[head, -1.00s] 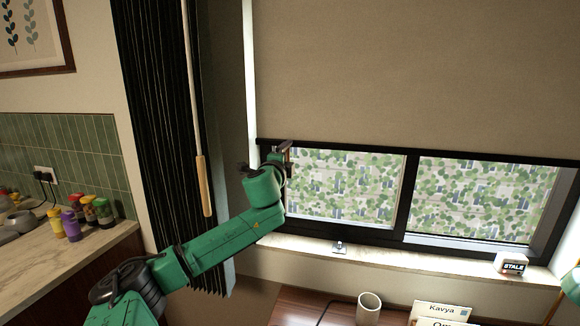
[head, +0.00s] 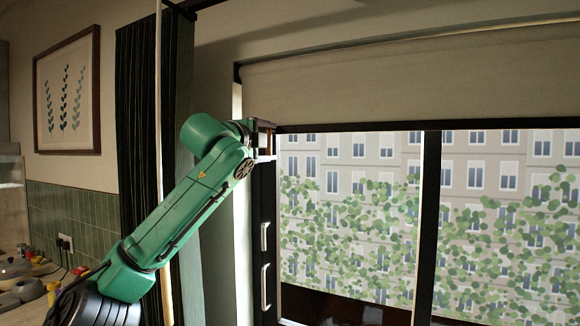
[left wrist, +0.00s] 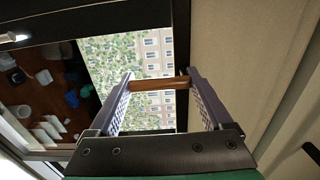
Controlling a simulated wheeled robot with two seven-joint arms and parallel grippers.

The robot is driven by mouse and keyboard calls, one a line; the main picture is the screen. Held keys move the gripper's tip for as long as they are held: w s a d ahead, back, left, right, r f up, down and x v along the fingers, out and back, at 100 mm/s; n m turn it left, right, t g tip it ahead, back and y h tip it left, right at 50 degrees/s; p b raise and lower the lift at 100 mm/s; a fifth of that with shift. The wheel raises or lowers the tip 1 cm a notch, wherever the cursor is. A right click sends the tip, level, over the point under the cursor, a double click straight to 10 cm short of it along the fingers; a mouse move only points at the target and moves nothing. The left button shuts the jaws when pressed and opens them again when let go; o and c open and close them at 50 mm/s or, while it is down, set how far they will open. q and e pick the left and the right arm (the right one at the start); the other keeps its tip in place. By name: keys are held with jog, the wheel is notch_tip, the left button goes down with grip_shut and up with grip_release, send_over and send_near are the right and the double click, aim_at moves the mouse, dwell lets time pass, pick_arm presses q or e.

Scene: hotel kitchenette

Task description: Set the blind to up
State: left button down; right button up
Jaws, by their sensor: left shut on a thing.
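The blind (head: 400,85) is a beige roller blind, drawn partly down over the top of the window. Its dark bottom bar (head: 350,126) hangs level, with clear glass below. My left gripper (head: 264,136) is at the left end of that bar. In the left wrist view, the fingers of my left gripper (left wrist: 160,80) are shut on a brown bar-shaped pull (left wrist: 152,84) that spans between them. How the pull joins the blind is hidden. My right gripper is in no view.
The window (head: 350,200) has a dark frame with a middle post (head: 426,210). A framed picture (head: 66,92) is on the wall. Counter items (head: 25,285) stand at lower left.

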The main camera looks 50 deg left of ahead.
aim_at(276, 97)
pick_arm(q)
notch_tip(276, 97, up, 10)
jog(key=p, duration=0.6)
jog(key=shift+r+p, duration=0.25)
jog(key=shift+p, duration=0.1)
jog(key=shift+r+p, duration=0.3)
jog(key=shift+r, duration=0.15)
jog(key=shift+s+r, duration=0.1)
jog(key=shift+s, duration=0.05)
jog(key=shift+r, duration=0.1)
jog(key=shift+c, duration=0.7)
grip_release()
jog(key=shift+o, duration=0.7)
